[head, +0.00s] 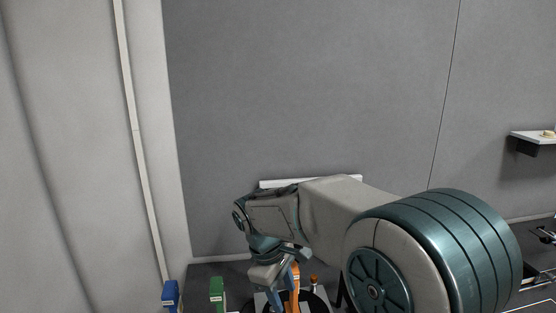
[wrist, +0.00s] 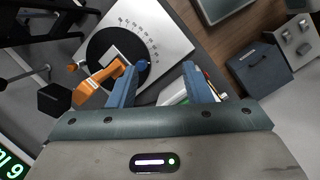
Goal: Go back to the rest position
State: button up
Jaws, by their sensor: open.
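My gripper (wrist: 158,78) is open, its two blue fingers apart in the wrist view. Nothing is visibly held between them. In the head view my gripper (head: 283,281) hangs low, at the bottom centre, partly cut by the frame edge and overlapping an orange part. The orange part (wrist: 98,82) lies beside the left finger in the wrist view, over a black disc (wrist: 97,47). I cannot tell whether finger and orange part touch.
The disc sits on a white plate (wrist: 165,35) with scale marks. A dark grey box (wrist: 255,72) is at the right in the wrist view. Blue (head: 171,294) and green (head: 217,292) blocks stand left of the gripper. A wall shelf (head: 537,137) is far right.

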jog(key=s+d+f+m+t+y+b, duration=0.1)
jog(key=s+d+f+m+b, duration=0.1)
jog(key=s+d+m, duration=0.4)
jog(key=s+d+f+m+t+y+b, duration=0.1)
jog(key=s+d+f+m+t+b, duration=0.1)
jog(key=s+d+m, duration=0.4)
jog(key=s+d+f+b, duration=0.1)
jog(key=s+d+b, duration=0.1)
jog(key=s, duration=0.2)
jog(key=shift+s+y+b, duration=0.3)
jog(key=shift+y+b, duration=0.05)
jog(key=shift+y, duration=0.05)
